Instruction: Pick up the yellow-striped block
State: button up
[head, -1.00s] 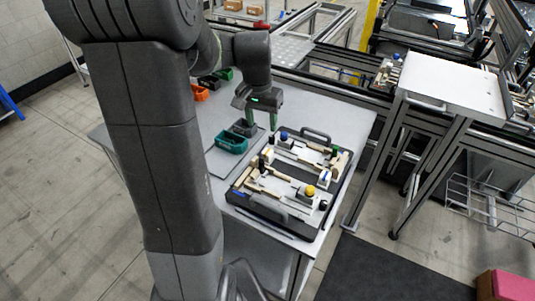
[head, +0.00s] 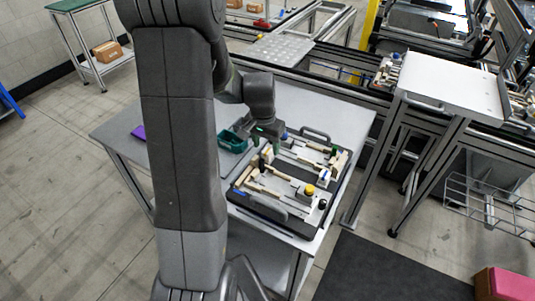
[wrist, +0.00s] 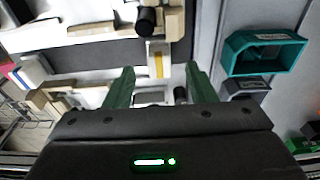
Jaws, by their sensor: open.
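The yellow-striped block (wrist: 159,66) shows in the wrist view as a pale piece with a yellow stripe, just ahead of the gap between my fingertips. It lies on the pallet fixture (head: 268,208), among other wooden pieces. My gripper (wrist: 159,80) is open, with one green finger on each side and nothing visible between them. In the head view my gripper (head: 266,146) hangs over the far left part of the pallet. I cannot make out the striped block there; my gripper and nearby pieces crowd that spot.
A black cylinder (wrist: 146,20) stands close beyond the striped block. A teal bin (head: 233,140) sits left of the pallet and also shows in the wrist view (wrist: 264,54). A yellow knob (head: 310,190) is on the pallet's near right. The grey table (head: 345,118) is clear at the back right.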

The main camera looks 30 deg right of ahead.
aim_at(268, 151)
jog(key=shift+w+d+f+p, duration=0.1)
jog(key=shift+d+f+p, duration=0.1)
jog(key=shift+f, duration=0.75)
jog(key=shift+w+d+f+p, duration=0.1)
jog(key=shift+d+f+p, duration=0.1)
jog(key=shift+f, duration=0.75)
jog(key=c, duration=1)
jog(key=shift+c, duration=0.2)
jog(key=shift+r, duration=0.15)
